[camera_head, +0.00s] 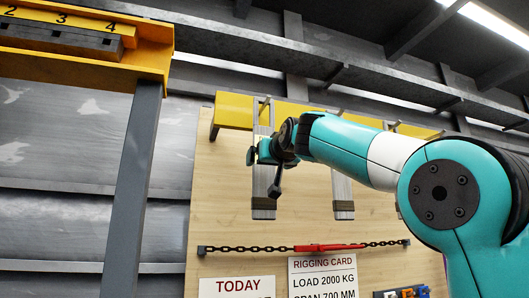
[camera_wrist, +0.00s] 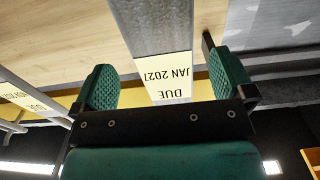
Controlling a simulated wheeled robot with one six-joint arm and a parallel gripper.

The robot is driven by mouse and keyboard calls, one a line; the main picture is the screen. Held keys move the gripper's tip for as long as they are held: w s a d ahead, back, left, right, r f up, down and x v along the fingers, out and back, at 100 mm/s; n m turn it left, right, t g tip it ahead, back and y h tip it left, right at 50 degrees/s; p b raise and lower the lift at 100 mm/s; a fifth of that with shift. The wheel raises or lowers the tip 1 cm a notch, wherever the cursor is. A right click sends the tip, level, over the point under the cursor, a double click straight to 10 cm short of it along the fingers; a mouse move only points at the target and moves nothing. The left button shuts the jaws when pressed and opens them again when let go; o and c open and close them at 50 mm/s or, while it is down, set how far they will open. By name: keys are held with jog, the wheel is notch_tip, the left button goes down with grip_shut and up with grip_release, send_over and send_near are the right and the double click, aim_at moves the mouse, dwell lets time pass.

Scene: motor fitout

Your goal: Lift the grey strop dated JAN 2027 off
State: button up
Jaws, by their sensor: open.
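The grey strop with a pale tag reading DUE JAN 2027 hangs in the wrist view (camera_wrist: 158,28), its tag (camera_wrist: 170,77) upside down in the picture. My gripper (camera_wrist: 165,82) is open, with one green pad on each side of this strop and a gap on both sides. I cannot tell how deep the strop sits between the pads. In the head view my gripper (camera_head: 268,160) is in front of the left grey strop (camera_head: 263,206), hiding its middle. A second grey strop (camera_head: 342,193) hangs to the right, partly behind my arm.
A yellow rail (camera_head: 233,110) with pegs tops the wooden board (camera_head: 220,190). A chain with a red tensioner (camera_head: 330,247) runs below the strops, above the signs. A grey post (camera_head: 133,180) stands at left. Another tagged strop (camera_wrist: 22,92) shows left in the wrist view.

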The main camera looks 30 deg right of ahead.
jog(key=p+x, duration=0.3)
jog(key=x, duration=0.2)
jog(key=shift+w+p, duration=0.35)
jog(key=shift+p, duration=0.05)
jog(key=shift+r, duration=0.1)
jog(key=c, duration=1.3)
jog(key=shift+o, duration=0.2)
